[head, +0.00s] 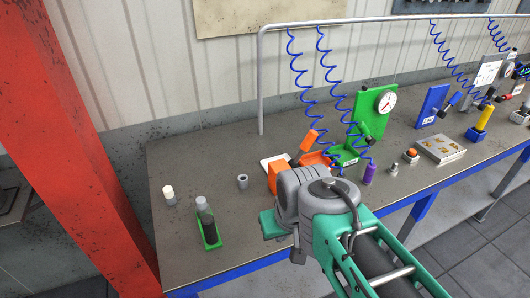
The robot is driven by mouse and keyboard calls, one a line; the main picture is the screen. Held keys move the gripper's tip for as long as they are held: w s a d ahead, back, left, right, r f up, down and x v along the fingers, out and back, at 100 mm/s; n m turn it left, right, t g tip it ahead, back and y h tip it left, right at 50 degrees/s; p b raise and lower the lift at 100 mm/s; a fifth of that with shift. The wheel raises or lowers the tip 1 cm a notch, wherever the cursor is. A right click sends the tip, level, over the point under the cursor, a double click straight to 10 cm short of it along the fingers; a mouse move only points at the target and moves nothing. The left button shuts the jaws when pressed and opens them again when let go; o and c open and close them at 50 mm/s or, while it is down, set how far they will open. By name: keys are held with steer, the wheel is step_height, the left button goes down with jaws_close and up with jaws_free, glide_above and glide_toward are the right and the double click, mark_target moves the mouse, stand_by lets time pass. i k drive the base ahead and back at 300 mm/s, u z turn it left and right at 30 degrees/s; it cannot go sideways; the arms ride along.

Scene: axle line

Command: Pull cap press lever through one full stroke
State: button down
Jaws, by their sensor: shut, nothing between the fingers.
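An orange fixture with a slanted orange lever handle (307,141) stands on the bench behind my wrist. I cannot tell for sure that this is the cap press. The lower part of the orange fixture is also hidden behind my wrist.
A green gauge stand (378,110) stands behind, with coiled blue hoses hanging nearby. A purple cylinder (369,175) is to the right. A green tray (210,234), a white-topped cylinder (169,196) and a grey ring (242,182) are left. The bench's back left is clear.

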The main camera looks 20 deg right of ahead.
mark_target(312, 135)
steer(key=u, duration=3)
steer(key=k, duration=0.6)
steer(key=z, duration=0.65)
